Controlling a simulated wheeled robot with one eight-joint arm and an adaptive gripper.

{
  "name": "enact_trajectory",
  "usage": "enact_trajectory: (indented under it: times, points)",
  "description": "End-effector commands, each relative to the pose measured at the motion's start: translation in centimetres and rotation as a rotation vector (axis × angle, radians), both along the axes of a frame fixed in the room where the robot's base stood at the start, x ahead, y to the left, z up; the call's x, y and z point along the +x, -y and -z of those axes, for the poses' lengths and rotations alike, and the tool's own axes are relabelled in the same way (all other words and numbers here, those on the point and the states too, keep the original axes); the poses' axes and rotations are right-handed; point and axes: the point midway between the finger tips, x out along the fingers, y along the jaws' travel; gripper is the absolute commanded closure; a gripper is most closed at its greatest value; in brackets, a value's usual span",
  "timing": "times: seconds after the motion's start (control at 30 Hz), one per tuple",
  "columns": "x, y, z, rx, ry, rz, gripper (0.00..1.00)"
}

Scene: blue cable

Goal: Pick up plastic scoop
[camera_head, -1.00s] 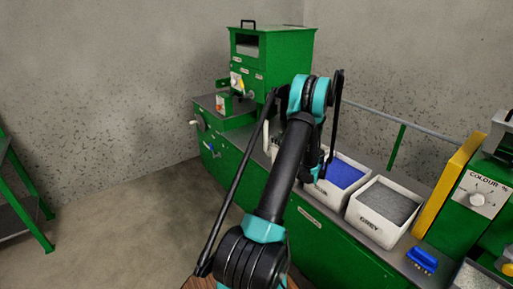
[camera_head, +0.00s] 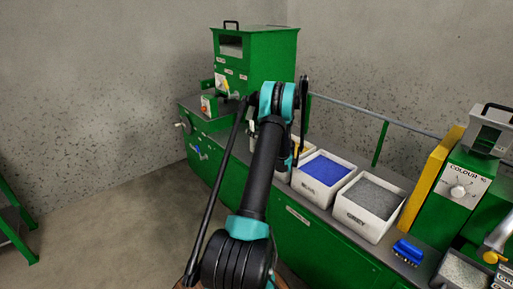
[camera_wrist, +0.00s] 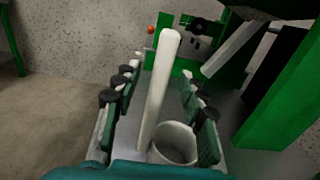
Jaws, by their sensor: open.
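The plastic scoop (camera_wrist: 160,95) is white, with a long handle standing up and a round cup (camera_wrist: 174,145) at its lower end in the wrist view. My gripper (camera_wrist: 157,82) is open, with one finger to the left of the handle and the other to the right. The handle lies between the fingers, and I cannot tell whether either touches it. The cup is partly cut off by my gripper's body at the bottom. In the head view my own arm hides the gripper, and I cannot make out the scoop there.
A tall green machine (camera_head: 253,65) stands at the back of the bench. A bin of blue granules (camera_head: 322,171) and a grey-granule bin (camera_head: 370,203) stand to the right of my arm. Further right are a blue brush (camera_head: 408,251) and a green dial machine (camera_head: 456,194).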

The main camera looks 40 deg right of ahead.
Motion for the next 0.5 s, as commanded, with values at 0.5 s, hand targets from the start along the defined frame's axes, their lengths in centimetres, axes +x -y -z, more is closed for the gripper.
enact_trajectory:
  times: [0.5]
  points:
    - [2.1, -0.2, 0.0, 0.000, -0.001, 0.001, 0.75]
